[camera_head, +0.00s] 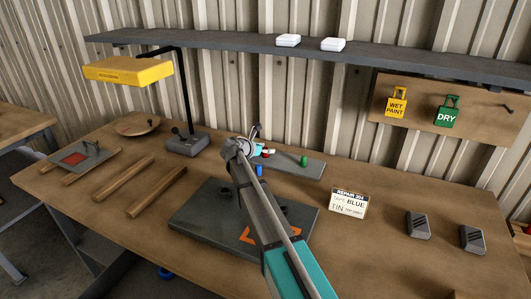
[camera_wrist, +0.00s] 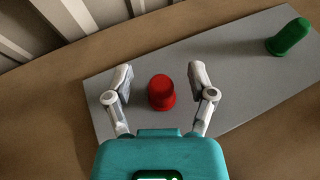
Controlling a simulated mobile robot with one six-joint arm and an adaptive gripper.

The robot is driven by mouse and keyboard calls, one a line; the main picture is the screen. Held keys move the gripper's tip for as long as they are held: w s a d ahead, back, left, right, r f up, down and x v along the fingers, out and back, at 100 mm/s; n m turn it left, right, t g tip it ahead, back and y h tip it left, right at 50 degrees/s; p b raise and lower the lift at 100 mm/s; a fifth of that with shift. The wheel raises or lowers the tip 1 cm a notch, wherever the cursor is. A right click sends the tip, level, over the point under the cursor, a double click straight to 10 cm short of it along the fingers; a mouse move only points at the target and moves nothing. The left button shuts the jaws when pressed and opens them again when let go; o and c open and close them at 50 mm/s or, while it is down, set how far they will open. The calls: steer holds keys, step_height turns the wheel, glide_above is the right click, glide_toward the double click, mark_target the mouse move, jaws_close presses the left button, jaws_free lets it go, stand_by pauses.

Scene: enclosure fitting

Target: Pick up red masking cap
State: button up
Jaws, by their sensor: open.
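The red masking cap (camera_wrist: 161,92) stands on a grey tray (camera_wrist: 215,60) in the wrist view. My gripper (camera_wrist: 160,80) is open, with one finger on each side of the cap and a gap on both sides. In the head view my gripper (camera_head: 258,145) is over the left part of the tray (camera_head: 312,168), and a small part of the red cap (camera_head: 268,152) shows beside it. A green cap (camera_wrist: 288,37) is on the same tray to the right; it also shows in the head view (camera_head: 304,160).
A blue cap (camera_head: 260,170) is just in front of the tray, near a dark plate (camera_head: 190,222) with an orange mark. A card (camera_head: 348,202) and two grey blocks (camera_head: 418,225) are to the right. A yellow lamp (camera_head: 128,70) and wooden strips (camera_head: 125,178) are to the left.

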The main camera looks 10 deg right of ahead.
mark_target(266, 147)
steer(key=c, duration=0.8)
steer(key=shift+r, duration=0.2)
step_height(266, 147, up, 3)
steer(key=p, duration=0.3)
steer(key=s+r+p, duration=0.2)
steer(key=r+p, duration=0.1)
steer(key=s+r+p, duration=0.2)
steer(key=p, duration=0.1)
steer(key=shift+s+r, duration=0.4)
steer(key=s+r+p, duration=0.1)
steer(key=s, duration=0.2)
steer(key=s+r+p, duration=0.1)
steer(key=s, duration=0.2)
steer(key=s+r+p, duration=0.1)
steer(key=s+p, duration=0.1)
steer(key=s, duration=0.1)
steer(key=shift+s+r, duration=0.1)
steer(key=shift+r, duration=0.3)
